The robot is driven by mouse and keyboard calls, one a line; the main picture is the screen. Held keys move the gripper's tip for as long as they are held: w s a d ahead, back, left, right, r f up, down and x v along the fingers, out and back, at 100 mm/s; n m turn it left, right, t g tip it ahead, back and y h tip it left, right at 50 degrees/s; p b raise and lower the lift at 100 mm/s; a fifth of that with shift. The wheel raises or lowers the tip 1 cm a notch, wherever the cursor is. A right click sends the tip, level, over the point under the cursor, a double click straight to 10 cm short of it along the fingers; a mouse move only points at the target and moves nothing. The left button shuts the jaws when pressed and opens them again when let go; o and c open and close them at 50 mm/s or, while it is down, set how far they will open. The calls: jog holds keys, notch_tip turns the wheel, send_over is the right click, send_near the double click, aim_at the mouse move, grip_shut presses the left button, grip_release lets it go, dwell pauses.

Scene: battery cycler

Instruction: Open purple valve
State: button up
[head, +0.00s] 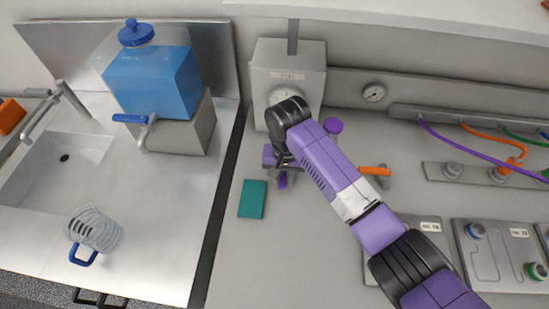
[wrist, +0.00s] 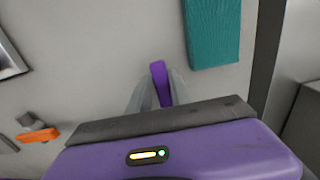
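The purple valve's handle (wrist: 160,82) is a narrow purple bar in the wrist view. The grey fingers of my gripper (wrist: 159,90) stand close on either side of it, with little or no gap, and appear shut on it. In the head view, a purple handle end (head: 283,180) points down below the grey box with the dial. My arm and gripper (head: 281,166) cover most of the valve there, so its body and exact angle are hidden. A round purple knob (head: 333,126) shows just right of my wrist.
A grey box with a dial (head: 288,70) stands behind my gripper. An orange valve handle (head: 375,171) is to the right. A teal block (head: 252,199) lies at the lower left of the valve. A blue tank (head: 155,82) and sink are farther left.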

aim_at(286, 177)
jog(key=shift+o, duration=1.2)
jog(key=shift+d, duration=0.1)
notch_tip(286, 177, up, 3)
jog(key=shift+f+p, duration=0.2)
jog(key=shift+p, duration=0.25)
jog(key=shift+d+r, duration=0.15)
jog(key=shift+r, duration=2.55)
